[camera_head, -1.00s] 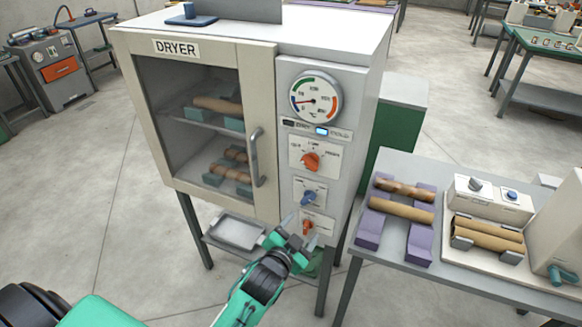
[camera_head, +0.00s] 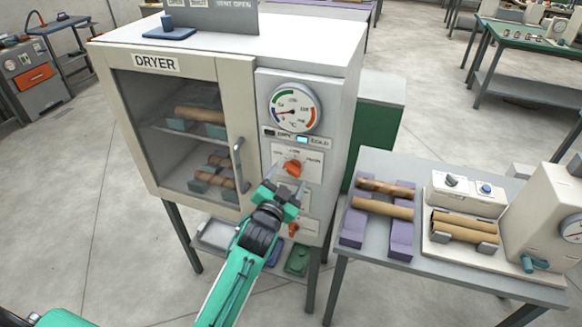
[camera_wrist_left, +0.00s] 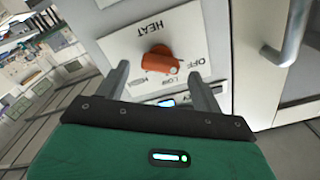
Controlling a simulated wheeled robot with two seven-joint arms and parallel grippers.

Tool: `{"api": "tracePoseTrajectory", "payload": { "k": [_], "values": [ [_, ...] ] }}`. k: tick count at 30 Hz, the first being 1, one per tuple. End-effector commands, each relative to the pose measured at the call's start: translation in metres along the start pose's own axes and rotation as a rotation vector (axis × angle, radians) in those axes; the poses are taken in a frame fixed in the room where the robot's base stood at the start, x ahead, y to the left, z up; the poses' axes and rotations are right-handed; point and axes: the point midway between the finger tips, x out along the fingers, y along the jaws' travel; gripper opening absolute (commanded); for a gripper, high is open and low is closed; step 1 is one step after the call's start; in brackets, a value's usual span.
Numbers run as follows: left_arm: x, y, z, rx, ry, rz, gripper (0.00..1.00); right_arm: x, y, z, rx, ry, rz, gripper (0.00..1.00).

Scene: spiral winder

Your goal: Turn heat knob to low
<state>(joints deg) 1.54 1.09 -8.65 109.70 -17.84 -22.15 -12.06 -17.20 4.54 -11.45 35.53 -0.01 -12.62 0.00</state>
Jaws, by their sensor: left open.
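The dryer (camera_head: 235,70) has a control panel on its right side. The orange heat knob (camera_head: 293,168) is the upper knob there, below the round gauge. My left gripper (camera_head: 282,187) is in front of the panel, just below the heat knob. In the left wrist view its open fingers (camera_wrist_left: 160,85) point at the plate, one either side of the knob and apart from it. The blue knob below is hidden by the gripper. My right gripper is not in view.
The dryer door handle (camera_head: 239,165) stands out left of the panel. A lower orange knob (camera_head: 293,230) sits beside my left wrist. A grey table (camera_head: 340,262) with rolls on purple holders (camera_head: 402,240) stands to the right.

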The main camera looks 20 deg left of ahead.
Motion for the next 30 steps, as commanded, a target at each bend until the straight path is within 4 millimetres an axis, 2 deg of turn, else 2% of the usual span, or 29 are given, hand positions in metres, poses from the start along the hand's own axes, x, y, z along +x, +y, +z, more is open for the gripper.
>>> {"api": "tracePoseTrajectory", "payload": {
  "k": [3,7,19,20,26,30],
  "values": [
    [0.017,-0.001,-0.002,0.000,-0.001,0.000,0.67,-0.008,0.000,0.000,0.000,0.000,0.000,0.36],
    [0.028,0.000,-0.001,0.001,-0.001,0.000,0.67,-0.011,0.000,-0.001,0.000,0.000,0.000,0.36],
    [0.034,0.000,0.001,0.001,-0.001,0.000,0.67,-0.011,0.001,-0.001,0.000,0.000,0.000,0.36],
    [0.034,0.000,0.001,0.001,-0.001,0.000,0.63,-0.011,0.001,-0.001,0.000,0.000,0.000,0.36],
    [0.034,0.000,0.001,0.001,-0.001,0.000,0.24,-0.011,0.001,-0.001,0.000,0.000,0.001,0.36],
    [0.034,0.000,0.001,0.003,-0.001,0.001,0.23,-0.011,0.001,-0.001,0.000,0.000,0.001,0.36]
  ]
}}
